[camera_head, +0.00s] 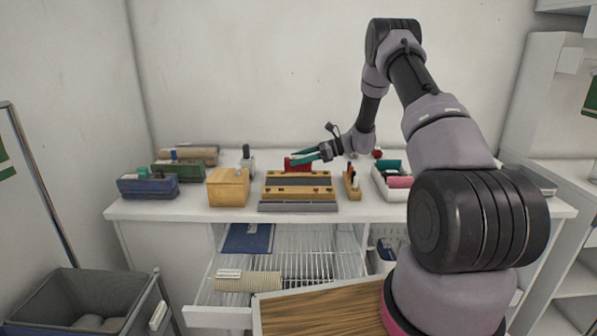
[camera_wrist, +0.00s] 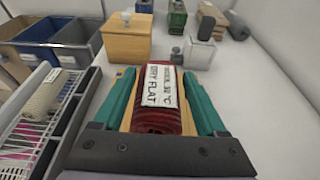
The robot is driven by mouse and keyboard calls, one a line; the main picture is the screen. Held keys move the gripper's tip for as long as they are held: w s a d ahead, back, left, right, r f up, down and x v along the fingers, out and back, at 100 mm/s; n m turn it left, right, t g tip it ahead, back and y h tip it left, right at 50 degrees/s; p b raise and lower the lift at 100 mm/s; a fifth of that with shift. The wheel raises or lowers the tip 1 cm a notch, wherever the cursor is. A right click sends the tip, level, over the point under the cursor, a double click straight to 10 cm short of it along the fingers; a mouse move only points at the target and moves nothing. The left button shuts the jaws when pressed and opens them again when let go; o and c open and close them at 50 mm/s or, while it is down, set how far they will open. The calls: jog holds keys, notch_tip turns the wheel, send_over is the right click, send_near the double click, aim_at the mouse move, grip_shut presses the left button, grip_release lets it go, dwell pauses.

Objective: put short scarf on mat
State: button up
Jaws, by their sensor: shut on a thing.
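My gripper (camera_head: 293,158) reaches in from the right over the counter, its teal fingers pointing left. In the wrist view my gripper (camera_wrist: 160,78) is shut on a red ribbed roll (camera_wrist: 166,120), which looks like a rolled scarf. The red roll also shows in the head view (camera_head: 297,165), just behind the wooden rack. A white label reads "DRY FLAT" and "30 °C". A beige ribbed roll (camera_head: 255,282) with a white tag lies in the open wire drawer. A flat blue piece (camera_head: 248,239), possibly the mat, lies further back there; its identity is unclear.
A wooden rack (camera_head: 298,191) stands at the counter's middle, beside a wooden box (camera_head: 228,188). Blue bin (camera_head: 148,188) and green bin (camera_head: 178,172) stand left. A white tray (camera_head: 393,187) stands right. The wire drawer (camera_head: 310,266) has bare room; a wooden surface (camera_head: 325,310) is in front.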

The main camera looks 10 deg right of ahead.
aim_at(298, 168)
jog(key=shift+f, duration=2)
jog(key=shift+f, duration=0.1)
jog(key=o, duration=1.4)
